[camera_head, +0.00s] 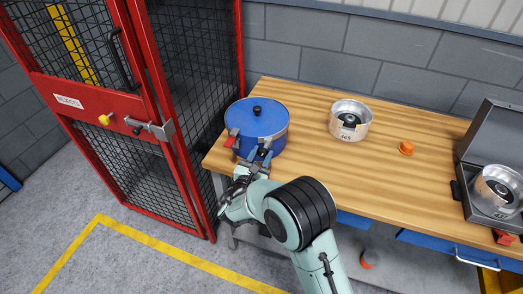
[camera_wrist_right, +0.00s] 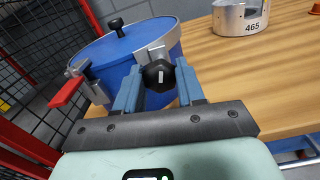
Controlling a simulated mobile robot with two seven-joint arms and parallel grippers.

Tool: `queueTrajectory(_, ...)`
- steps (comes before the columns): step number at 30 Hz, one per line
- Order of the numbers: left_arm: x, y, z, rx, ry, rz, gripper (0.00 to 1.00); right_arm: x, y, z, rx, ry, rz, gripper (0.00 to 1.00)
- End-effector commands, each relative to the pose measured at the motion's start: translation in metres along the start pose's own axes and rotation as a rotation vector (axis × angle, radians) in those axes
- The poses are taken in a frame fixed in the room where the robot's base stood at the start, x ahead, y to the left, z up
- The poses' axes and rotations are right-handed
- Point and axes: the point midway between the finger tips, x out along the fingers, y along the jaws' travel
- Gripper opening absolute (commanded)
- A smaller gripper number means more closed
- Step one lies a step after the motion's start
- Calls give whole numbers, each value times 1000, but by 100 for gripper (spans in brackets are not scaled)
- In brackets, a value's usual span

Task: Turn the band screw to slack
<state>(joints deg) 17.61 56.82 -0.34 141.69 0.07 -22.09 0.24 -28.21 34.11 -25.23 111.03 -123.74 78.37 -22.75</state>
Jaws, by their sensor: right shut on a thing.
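A blue drum (camera_head: 268,142) with a blue lid, a black top knob (camera_head: 257,109) and a metal rim band stands at the left end of the wooden bench. The band screw's black knob (camera_wrist_right: 158,74), with a white mark, is on the drum's near side. My right gripper (camera_head: 261,158) has its blue fingers on either side of this knob and is shut on it, as the right wrist view (camera_wrist_right: 159,82) shows. A red-handled lever (camera_wrist_right: 67,90) sits on the band to the left. My left gripper is not in view.
A metal ring part marked 465 (camera_head: 350,121) and an orange knob (camera_head: 406,148) sit on the bench (camera_head: 330,175). An open grey case (camera_head: 484,139) holding another metal part is at the right. A red mesh cage (camera_head: 150,120) stands close on the left.

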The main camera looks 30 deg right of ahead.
Motion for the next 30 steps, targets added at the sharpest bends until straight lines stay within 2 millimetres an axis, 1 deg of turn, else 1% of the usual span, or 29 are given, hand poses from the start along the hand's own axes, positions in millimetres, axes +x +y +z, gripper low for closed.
queueTrajectory(1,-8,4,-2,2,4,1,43,0,2,2,-42,3,1,8)
queueTrajectory(3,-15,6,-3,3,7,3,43,0,2,2,-97,2,0,8)
queueTrajectory(12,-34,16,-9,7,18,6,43,0,2,1,-274,2,1,8)
queueTrajectory(18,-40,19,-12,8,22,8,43,0,2,0,-332,2,1,8)
queueTrajectory(30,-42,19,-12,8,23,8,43,-1,1,-1,-355,2,1,8)
